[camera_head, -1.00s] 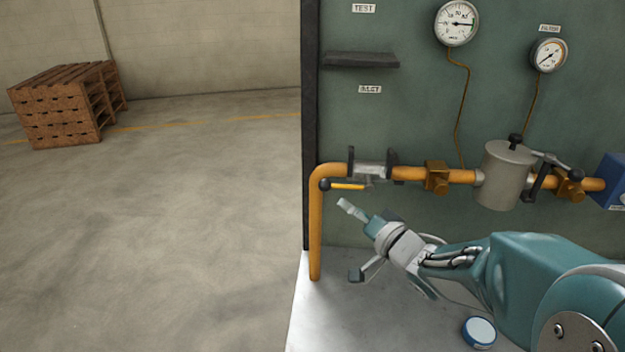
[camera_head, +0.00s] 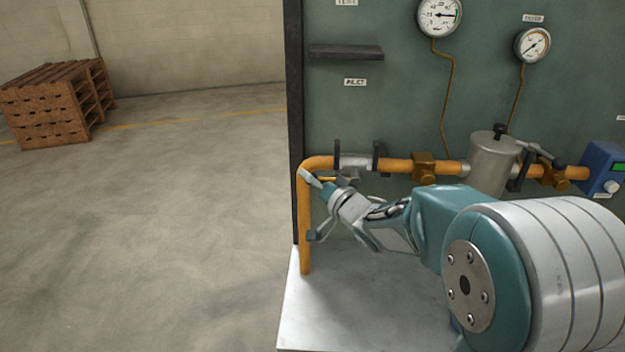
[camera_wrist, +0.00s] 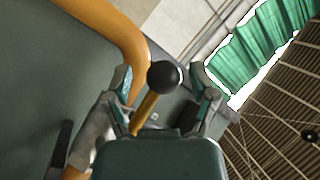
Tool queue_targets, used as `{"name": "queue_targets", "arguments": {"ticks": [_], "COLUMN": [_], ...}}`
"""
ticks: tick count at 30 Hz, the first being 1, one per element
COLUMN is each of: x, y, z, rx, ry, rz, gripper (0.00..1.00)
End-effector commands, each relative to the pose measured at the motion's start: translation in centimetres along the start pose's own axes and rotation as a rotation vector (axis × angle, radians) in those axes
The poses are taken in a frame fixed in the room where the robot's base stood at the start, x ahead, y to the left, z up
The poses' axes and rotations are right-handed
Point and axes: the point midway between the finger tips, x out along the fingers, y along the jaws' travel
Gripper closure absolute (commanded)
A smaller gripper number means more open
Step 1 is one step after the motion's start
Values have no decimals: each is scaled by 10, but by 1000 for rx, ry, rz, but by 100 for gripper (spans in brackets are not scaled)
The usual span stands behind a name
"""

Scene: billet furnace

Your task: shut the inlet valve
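The inlet valve (camera_head: 356,161) is a grey body in the orange pipe, below the INLET label. Its yellow lever (camera_wrist: 146,110) ends in a black ball knob (camera_wrist: 165,77). In the head view my gripper hides the knob, and only a sliver of yellow lever shows just above the upper finger. My gripper (camera_head: 311,206) is open in front of the pipe's bend, one finger high and one low. In the wrist view the knob and lever lie between the two spread fingers, with gaps visible at both sides of the knob. I cannot tell how deep the knob sits.
The orange pipe (camera_head: 304,225) drops at the panel's left edge, close to my fingers. A filter canister (camera_head: 490,165), brass fittings and a blue box (camera_head: 601,168) lie along the pipe to the right. A dark shelf (camera_head: 345,52) juts out above. Pallets (camera_head: 50,110) stand far left; floor between is clear.

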Motion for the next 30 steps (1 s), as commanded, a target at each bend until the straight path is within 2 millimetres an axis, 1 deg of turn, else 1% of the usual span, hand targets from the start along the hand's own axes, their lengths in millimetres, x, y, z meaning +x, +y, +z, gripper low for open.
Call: {"name": "queue_targets", "arguments": {"ticks": [1,2,3,4,20,30], "x": [0,1,1,1,1,1], "y": [-1,-1,-1,0,-2,-8], "z": [1,1,1,1,0,-7], "rx": [0,-1,-1,-1,25,81], "ry": [-1,-1,-1,-1,13,50], "rz": [0,0,0,1,-15,-49], "gripper": [55,69,87,100,100,100]}}
